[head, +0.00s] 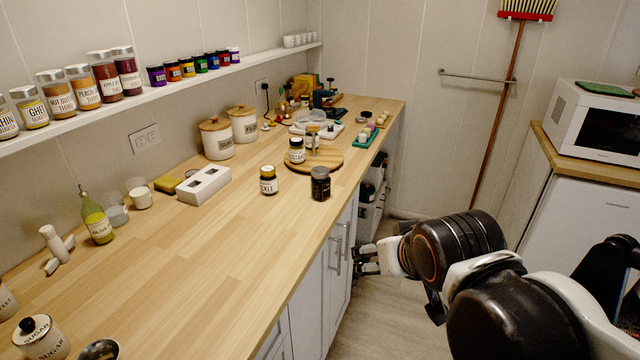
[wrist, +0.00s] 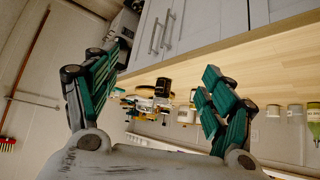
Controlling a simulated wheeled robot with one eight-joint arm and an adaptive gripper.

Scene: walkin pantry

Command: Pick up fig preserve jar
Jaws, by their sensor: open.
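A dark jar (head: 320,183) with a black lid stands upright near the counter's front edge. It may be the fig preserve jar, but its label is not readable. In the wrist view, which is turned over, a dark jar (wrist: 163,87) shows between the fingers, some distance beyond them. My gripper (head: 366,261) is beside the counter's front, below the top and apart from the jars. Its two green-padded fingers (wrist: 160,92) are spread wide with nothing between them.
Another jar (head: 296,151) is on a round wooden board (head: 330,164) behind. Labelled jars line the wall shelf (head: 180,84). The near counter (head: 200,265) is mostly clear. Cabinet doors (head: 338,262) face my gripper.

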